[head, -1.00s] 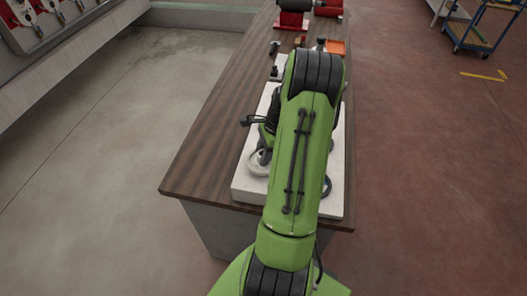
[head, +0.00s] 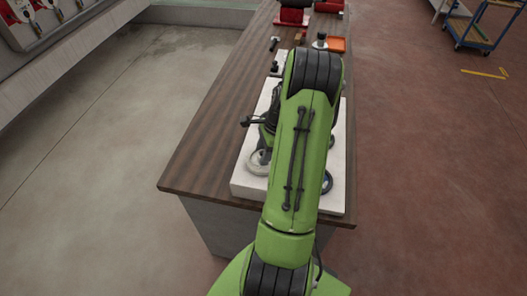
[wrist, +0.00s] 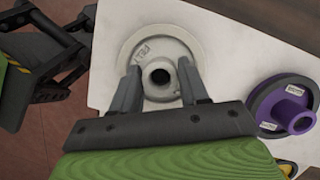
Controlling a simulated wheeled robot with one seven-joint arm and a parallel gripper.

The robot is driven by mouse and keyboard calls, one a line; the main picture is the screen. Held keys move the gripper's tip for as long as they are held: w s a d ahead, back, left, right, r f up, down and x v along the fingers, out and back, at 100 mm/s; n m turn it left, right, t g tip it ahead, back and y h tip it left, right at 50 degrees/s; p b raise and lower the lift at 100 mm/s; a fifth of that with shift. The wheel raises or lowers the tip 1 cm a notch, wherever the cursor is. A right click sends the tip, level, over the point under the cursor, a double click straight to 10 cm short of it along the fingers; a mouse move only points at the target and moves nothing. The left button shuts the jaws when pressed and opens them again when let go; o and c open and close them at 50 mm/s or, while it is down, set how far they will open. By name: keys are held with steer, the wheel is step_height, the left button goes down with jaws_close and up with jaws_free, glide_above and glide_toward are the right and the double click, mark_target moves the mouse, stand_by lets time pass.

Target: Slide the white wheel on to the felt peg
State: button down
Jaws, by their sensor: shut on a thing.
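The white wheel (wrist: 122,52) is a pale disc with a grey inner face, a raised hub with a dark bore, and a small label. My gripper (wrist: 159,68) has one finger on each side of the hub and is shut on it. In the head view the white wheel (head: 254,167) shows at the left of my arm, over the near left part of a white board; my gripper is mostly hidden there. I cannot make out the felt peg, or tell whether the wheel is around a peg or above it.
A purple wheel (wrist: 287,103) with a dark rim sits right of the white wheel. A dark ring (head: 327,182) lies on the white board (head: 250,190), right of my arm. Small tools and an orange tray (head: 337,45) are farther back on the wooden table (head: 205,150).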

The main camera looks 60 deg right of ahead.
steer(key=shift+f, duration=0.2)
steer(key=shift+c, duration=2.4)
jaws_free()
steer(key=p+v, duration=0.1)
steer(key=v, duration=1.4)
steer(key=shift+r, duration=0.4)
steer(key=shift+s+d, duration=0.1)
